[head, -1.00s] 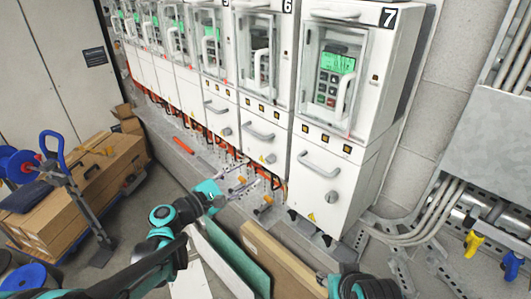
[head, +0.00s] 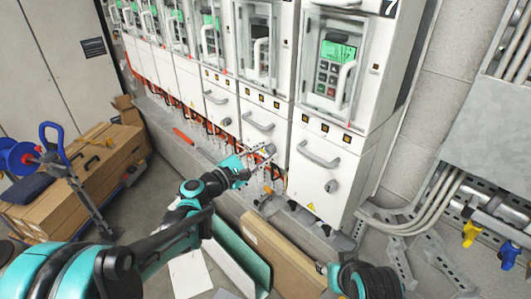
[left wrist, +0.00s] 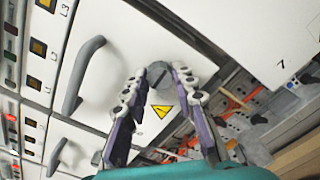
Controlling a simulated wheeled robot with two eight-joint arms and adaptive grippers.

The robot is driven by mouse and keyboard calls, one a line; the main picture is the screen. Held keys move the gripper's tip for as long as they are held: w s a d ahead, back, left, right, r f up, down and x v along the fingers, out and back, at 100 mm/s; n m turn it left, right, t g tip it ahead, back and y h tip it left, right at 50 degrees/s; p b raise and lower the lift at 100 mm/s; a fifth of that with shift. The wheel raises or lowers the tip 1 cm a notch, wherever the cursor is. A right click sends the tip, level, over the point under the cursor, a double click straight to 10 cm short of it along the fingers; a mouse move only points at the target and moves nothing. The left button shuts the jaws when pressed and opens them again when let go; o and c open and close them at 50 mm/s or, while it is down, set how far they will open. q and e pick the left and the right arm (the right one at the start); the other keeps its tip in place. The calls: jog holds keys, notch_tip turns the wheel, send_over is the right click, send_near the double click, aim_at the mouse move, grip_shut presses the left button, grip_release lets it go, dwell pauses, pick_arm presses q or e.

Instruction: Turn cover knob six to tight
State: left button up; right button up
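Cover knob six is a round grey knob (left wrist: 158,75) on a white lower cover (left wrist: 125,40) with a yellow warning triangle, in the left wrist view. Its grip bar looks tilted. In the head view my left gripper (head: 264,152) is in front of the lower cover of the second-nearest cabinet (head: 262,103) and hides this knob. In the left wrist view my left gripper (left wrist: 160,74) is open, one finger on each side of the knob; I cannot tell whether they touch it.
Cabinet 7 (head: 318,177), with its own handle and knob (head: 331,186), stands to the right. Grey conduits (head: 425,210) run beyond it. Cardboard boxes (head: 80,180) and a blue-handled cart (head: 75,170) stand at left.

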pick_arm(q)
grip_shut()
jog(key=shift+m, duration=0.3)
jog(key=m+b, duration=0.1)
jog(key=m, duration=0.1)
jog(key=shift+m, duration=0.4)
jog(key=m+b, duration=0.1)
jog(key=m, duration=0.2)
jog(key=shift+m, duration=0.3)
jog(key=m, duration=0.4)
jog(key=shift+b, duration=0.35)
jog(key=m, duration=0.4)
jog(key=shift+r+m, duration=0.1)
jog(key=shift+m, duration=0.2)
